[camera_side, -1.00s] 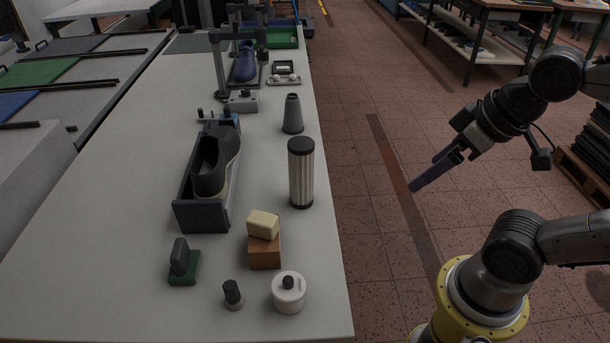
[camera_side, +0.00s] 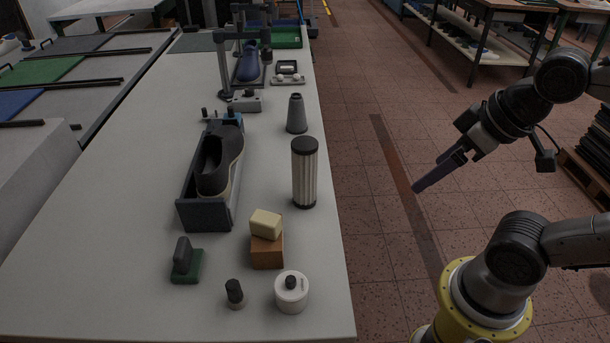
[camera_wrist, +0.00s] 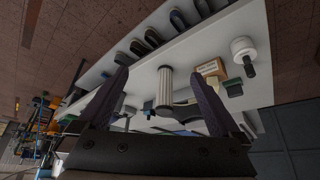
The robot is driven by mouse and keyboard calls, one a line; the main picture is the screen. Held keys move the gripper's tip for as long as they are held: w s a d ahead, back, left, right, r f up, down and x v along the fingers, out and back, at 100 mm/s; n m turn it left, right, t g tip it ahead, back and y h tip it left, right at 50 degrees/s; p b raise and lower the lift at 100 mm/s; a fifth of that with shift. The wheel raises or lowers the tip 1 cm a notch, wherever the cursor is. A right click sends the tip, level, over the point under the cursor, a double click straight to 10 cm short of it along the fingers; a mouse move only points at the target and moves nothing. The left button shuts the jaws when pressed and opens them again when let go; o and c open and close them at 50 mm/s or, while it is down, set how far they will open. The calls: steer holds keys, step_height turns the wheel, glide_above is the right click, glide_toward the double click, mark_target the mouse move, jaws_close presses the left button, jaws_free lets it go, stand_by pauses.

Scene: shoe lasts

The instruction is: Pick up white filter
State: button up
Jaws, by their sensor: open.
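The white filter (camera_side: 305,173) is a pleated white cylinder with black end caps. It stands upright on the table near its right edge, right of the tray with the dark shoe. In the wrist view the filter (camera_wrist: 164,92) shows between my two fingers. My gripper (camera_side: 431,177) is open and empty, out over the floor to the right of the table and well apart from the filter. In the wrist view my gripper (camera_wrist: 160,100) has its purple fingers spread wide.
On the table (camera_side: 120,255), a cream block on a brown block (camera_side: 266,252) and a white round pot (camera_side: 291,292) stand in front of the filter. A grey cone (camera_side: 296,114) stands behind it. The dark shoe (camera_side: 214,170) sits in a tray to its left.

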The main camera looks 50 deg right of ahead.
steer(key=w+r+m, duration=0.5)
steer(key=r+m, duration=0.2)
steer(key=m, duration=0.2)
steer(key=m+g, duration=0.5)
steer(key=m, duration=0.4)
glide_above(304, 143)
steer(key=f, duration=0.4)
steer(key=shift+s+d+f, duration=0.1)
steer(key=shift+s+f, duration=0.1)
steer(key=shift+s, duration=0.05)
steer(key=shift+g, duration=0.3)
steer(key=f, duration=1)
steer(key=shift+w+f, duration=0.1)
steer(key=shift+w, duration=0.15)
steer(key=shift+f, duration=3)
